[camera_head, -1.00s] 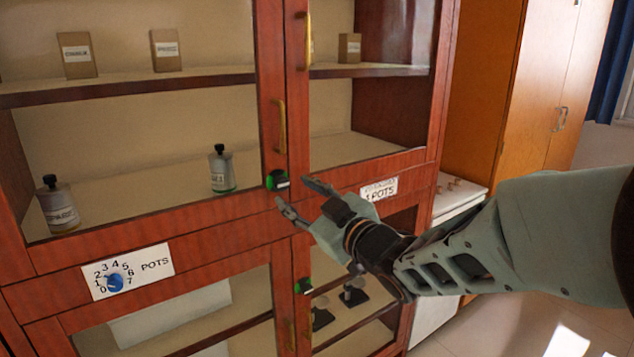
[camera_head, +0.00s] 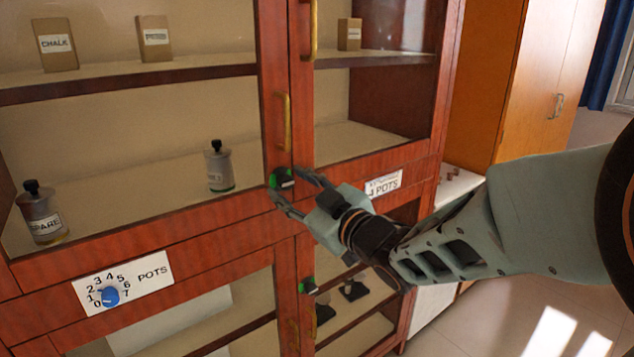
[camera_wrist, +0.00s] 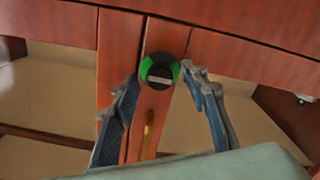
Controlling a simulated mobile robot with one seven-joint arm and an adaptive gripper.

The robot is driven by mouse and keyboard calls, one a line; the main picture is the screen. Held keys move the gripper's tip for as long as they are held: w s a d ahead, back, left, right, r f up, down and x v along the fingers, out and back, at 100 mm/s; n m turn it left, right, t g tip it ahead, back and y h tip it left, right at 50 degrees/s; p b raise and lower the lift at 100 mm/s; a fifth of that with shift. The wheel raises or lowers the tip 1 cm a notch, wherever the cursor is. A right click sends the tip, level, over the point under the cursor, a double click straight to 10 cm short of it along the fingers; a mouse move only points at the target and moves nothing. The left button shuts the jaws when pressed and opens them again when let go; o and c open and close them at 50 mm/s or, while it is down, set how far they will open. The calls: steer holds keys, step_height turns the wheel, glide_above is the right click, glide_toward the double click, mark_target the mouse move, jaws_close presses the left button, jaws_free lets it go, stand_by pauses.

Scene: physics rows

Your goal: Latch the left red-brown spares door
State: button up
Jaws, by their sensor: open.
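The left red-brown spares door (camera_head: 274,62) is glazed and looks closed. Behind it stands a jar labelled SPARE (camera_head: 41,214). A brass pull handle (camera_head: 284,122) is on its right stile, also seen in the wrist view (camera_wrist: 148,132). Below the handle is a round black and green latch knob (camera_head: 280,179), which the wrist view shows with a pale crossbar lying roughly level (camera_wrist: 160,71). My gripper (camera_head: 287,181) is open, with one fingertip on each side of the knob. I cannot tell whether the fingers touch it.
A second brass handle (camera_head: 309,28) is close to the upper right. An orange cupboard (camera_head: 520,95) stands at the right.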

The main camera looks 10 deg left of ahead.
steer(key=shift+c, duration=0.5)
jaws_close()
steer(key=shift+m, duration=0.3)
steer(key=m+p, duration=0.1)
steer(key=m, duration=0.2)
steer(key=shift+r+m+p, duration=0.1)
steer(key=shift+m+p, duration=0.2)
steer(key=shift+p, duration=0.05)
steer(key=m+p, duration=0.2)
steer(key=m, duration=0.3)
steer(key=shift+p, duration=0.4)
steer(key=m+p, duration=0.3)
steer(key=m, duration=0.2)
steer(key=shift+r+m, duration=0.1)
steer(key=shift+m, duration=0.3)
steer(key=shift+m+p, duration=1.05)
steer(key=shift+m, duration=0.45)
